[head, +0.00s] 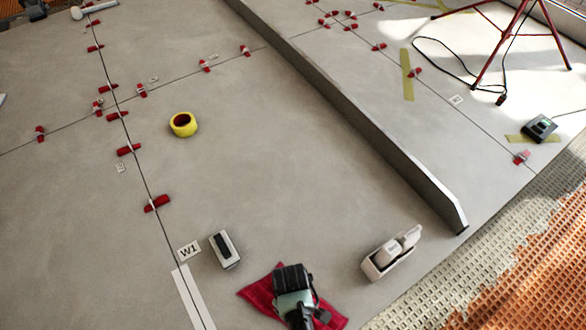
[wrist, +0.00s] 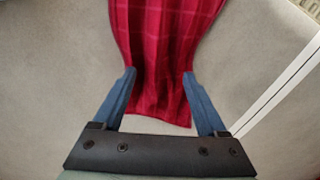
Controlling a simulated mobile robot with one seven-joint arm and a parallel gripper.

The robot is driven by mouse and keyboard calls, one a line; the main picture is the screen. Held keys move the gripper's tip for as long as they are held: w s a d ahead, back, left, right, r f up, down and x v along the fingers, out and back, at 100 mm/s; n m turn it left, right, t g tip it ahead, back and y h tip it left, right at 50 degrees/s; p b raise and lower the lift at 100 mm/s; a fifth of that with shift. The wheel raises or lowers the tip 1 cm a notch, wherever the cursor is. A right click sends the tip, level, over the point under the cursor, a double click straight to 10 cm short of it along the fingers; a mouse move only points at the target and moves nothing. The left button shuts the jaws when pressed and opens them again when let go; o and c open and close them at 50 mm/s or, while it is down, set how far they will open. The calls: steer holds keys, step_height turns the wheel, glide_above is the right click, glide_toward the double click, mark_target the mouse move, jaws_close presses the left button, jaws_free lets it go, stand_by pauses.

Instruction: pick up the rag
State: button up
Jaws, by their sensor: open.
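The rag (head: 262,287) is a dark red cloth lying on the grey tiles at the bottom of the head view, with my gripper (head: 318,318) over it and hiding part of it. In the wrist view the rag (wrist: 165,45) shows a checked weave and runs from the top edge down between the fingers. My gripper (wrist: 158,84) is open there, with one blue finger on each side of the cloth's narrower lower part. I cannot tell whether the fingers touch the cloth.
A small grey and white block (head: 224,249) lies left of the rag, near the W1 label (head: 189,250). A white caddy (head: 391,252) stands to the right. A long grey straightedge (head: 350,115) crosses the floor. A yellow tape roll (head: 183,124) and several red wedges lie farther off.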

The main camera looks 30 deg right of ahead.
steer(key=shift+f, duration=0.6)
steer(key=shift+r, duration=0.1)
jaws_close()
